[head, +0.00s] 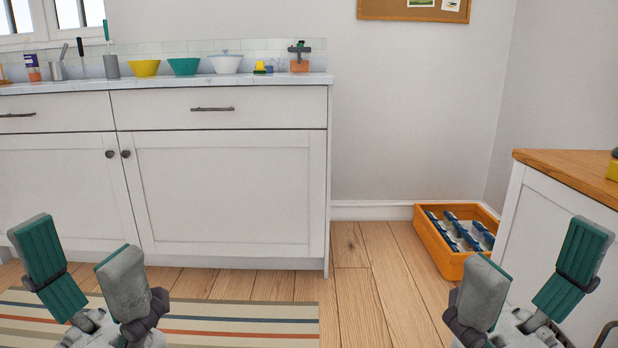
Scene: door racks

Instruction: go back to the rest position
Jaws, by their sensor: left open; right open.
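My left gripper (83,275) is low at the left of the head view, its two fingers spread wide with nothing between them. It is above the striped rug, in front of the white cabinets. My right gripper (530,280) is low at the right, also open and empty, in front of the wooden-topped counter. Both have teal finger pads, and neither touches anything that I can see.
White cabinets (222,195) stand ahead, with bowls, bottles and utensils on the marble top (200,80). An orange crate (428,240) holding blue-and-white items sits on the floor. A wooden-topped counter (570,172) stands at right. A striped rug (250,315) lies below; bare floor (370,290) is between the grippers.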

